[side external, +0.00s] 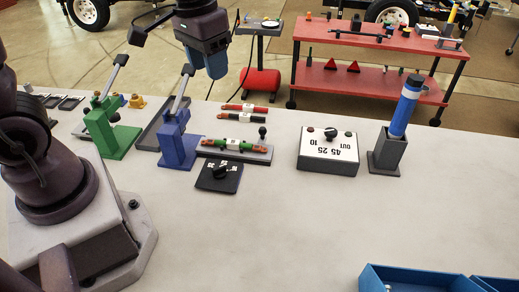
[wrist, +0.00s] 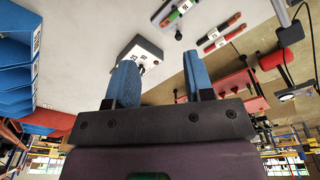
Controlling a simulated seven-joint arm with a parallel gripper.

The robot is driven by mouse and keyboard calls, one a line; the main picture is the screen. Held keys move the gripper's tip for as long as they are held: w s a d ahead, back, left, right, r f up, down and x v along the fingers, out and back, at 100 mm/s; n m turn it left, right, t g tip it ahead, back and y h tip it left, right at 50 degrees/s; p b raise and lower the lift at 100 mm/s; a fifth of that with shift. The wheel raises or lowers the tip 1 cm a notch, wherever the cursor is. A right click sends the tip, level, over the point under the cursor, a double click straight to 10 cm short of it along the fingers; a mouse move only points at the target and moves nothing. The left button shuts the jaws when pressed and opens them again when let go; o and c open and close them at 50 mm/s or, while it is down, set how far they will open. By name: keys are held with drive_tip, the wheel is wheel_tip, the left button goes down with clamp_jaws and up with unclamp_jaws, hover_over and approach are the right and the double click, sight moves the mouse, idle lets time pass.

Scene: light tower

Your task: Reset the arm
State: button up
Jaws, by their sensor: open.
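My gripper (side external: 214,64) is raised above the far part of the white table, in the upper middle of the side view. Its blue fingers show apart in the wrist view (wrist: 161,76), with nothing between them. In the side view its blue fingers appear just right of the top of a lever on a blue stand (side external: 178,142); whether they touch the lever cannot be told. A green stand (side external: 106,128) with a similar lever stands to the left.
A white dial box (side external: 328,152), a fuse tray (side external: 235,151), red fuses (side external: 241,108), a black dial block (side external: 219,177) and a grey holder with a blue cylinder (side external: 404,108) stand on the table. Blue bins (side external: 405,281) are at front right. The front middle is clear.

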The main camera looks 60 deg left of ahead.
drive_tip(key=s+d+r+m+t, duration=0.1)
drive_tip(key=s+d+r+t, duration=0.1)
drive_tip(key=s+r+t, duration=0.2)
drive_tip(key=s+r, duration=0.3)
drive_tip(key=s, duration=0.4)
drive_tip(key=shift+m, duration=0.3)
